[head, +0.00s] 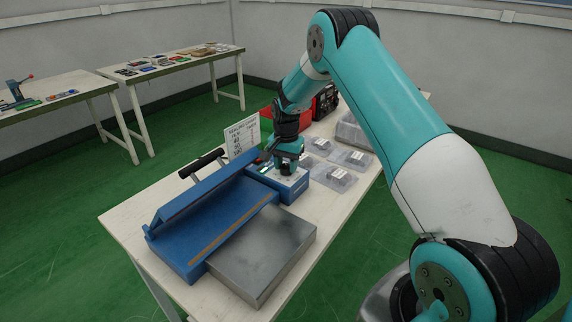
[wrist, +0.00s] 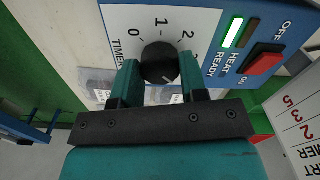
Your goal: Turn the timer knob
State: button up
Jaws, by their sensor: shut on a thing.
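The round black timer knob (wrist: 160,62) sits on the white and blue control panel (wrist: 210,18) in the wrist view, with TIMER and the digits 0, 1 and 2 printed around it. My gripper (wrist: 159,66) is shut on the knob, with one teal finger on each side. In the head view my gripper (head: 287,168) points down at the blue control box (head: 290,190) of the sealer, and hides the knob there.
A red switch (wrist: 265,61) and a lit green light (wrist: 233,32) are beside the knob. The sealer's blue hinged arm (head: 205,190) is raised.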

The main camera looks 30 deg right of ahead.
aim_at(286, 166)
jog(key=o, duration=0.9)
notch_tip(286, 166, up, 18)
jog(key=shift+f+b, duration=0.25)
jog(key=shift+b, duration=0.65)
